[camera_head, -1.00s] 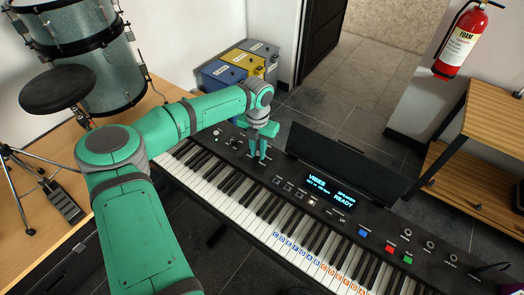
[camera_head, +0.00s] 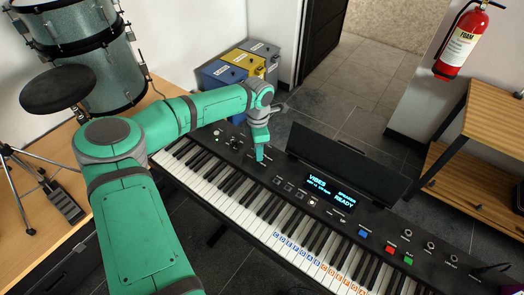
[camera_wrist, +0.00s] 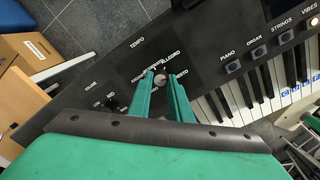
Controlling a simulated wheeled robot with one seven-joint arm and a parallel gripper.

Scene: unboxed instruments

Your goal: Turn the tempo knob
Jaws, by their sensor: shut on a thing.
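The tempo knob (camera_wrist: 160,76) is a small round grey knob on the keyboard's black panel (camera_wrist: 118,72). The word TEMPO is printed near it, with speed labels such as ALLEGRO around it, partly covered by my fingers. My gripper (camera_head: 260,158) points down onto the panel behind the keys, left of the display. In the wrist view its two green fingers stand on either side of the knob and are shut on it. In the head view the knob is hidden by the gripper. I cannot tell which label the knob points to.
The lit display (camera_head: 331,189) reads VIBES and READY, with a raised black panel (camera_head: 342,165) behind it. Piano, organ and strings buttons (camera_wrist: 233,67) sit right of the knob. Bins (camera_head: 235,70) stand behind the keyboard; a wooden shelf (camera_head: 480,125) is at right.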

